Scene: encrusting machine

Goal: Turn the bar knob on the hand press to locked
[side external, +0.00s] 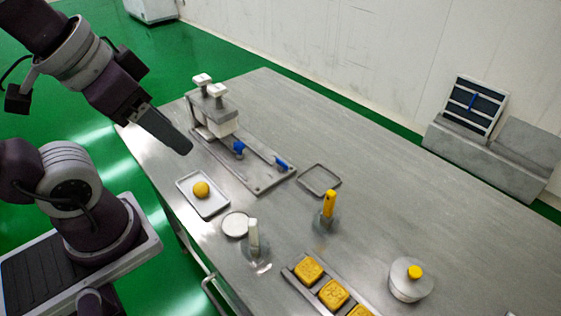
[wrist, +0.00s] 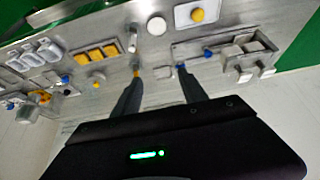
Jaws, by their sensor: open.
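The hand press (side external: 213,112) stands at the far left of the steel table, with two pale caps on top and a flat grey base plate (side external: 262,187). Two blue parts sit on the plate: a blue knob (side external: 238,149) near the press head and a blue bar-shaped piece (side external: 281,163) near the plate's end. In the wrist view the press (wrist: 250,68) is at the right, with blue parts (wrist: 182,67) near the right fingertip. My gripper (side external: 188,148) is open and empty, above the table's left edge beside the press; its fingers (wrist: 158,75) show spread apart.
A white tray with a yellow ball (side external: 201,189) lies in front of the press. A small empty tray (side external: 319,180), a round white dish (side external: 236,224), a yellow-handled tool (side external: 328,205), a mould of yellow cakes (side external: 309,270) and a lidded pot (side external: 408,281) stand nearby. The table's back right is clear.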

